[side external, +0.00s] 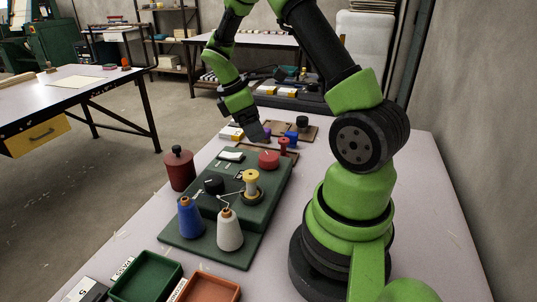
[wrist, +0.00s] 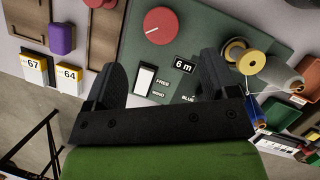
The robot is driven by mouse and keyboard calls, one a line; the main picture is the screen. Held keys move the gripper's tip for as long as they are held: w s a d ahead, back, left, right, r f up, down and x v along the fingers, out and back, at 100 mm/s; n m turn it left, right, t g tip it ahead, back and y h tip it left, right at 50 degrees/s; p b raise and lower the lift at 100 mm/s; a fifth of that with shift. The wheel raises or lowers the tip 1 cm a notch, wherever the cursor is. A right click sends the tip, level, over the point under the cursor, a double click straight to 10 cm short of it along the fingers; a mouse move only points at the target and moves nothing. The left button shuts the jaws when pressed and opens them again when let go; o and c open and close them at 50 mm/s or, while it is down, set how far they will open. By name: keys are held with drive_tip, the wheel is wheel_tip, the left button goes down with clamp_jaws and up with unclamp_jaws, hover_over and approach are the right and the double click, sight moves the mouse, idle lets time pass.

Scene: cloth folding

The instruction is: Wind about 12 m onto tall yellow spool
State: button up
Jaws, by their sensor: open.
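A yellow spool (side external: 251,178) stands upright on the green winding machine (side external: 214,256); it also shows in the wrist view (wrist: 252,62). A pale grey cone (side external: 229,232) and a blue cone (side external: 189,218) stand at the machine's near end. The machine's panel has a red dial (side external: 268,159), also in the wrist view (wrist: 161,25), and a display (wrist: 184,65) reading 6 m. A white switch plate (wrist: 145,79) sits beside FREE and WIND labels; I cannot tell its setting. My gripper (wrist: 160,68) is open and empty above the panel's far end, also in the side view (side external: 257,133).
A dark red canister (side external: 179,170) stands left of the machine. Green (side external: 147,277) and orange (side external: 208,290) trays lie at the near edge. Behind are a wooden board with small spools, including a purple one (wrist: 61,38), and yellow-white boxes (wrist: 69,77). The table's right side is largely clear.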

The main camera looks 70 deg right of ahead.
sight(269, 156)
drive_tip(key=x, duration=0.9)
drive_tip(key=shift+f, duration=0.25)
drive_tip(key=c, duration=0.9)
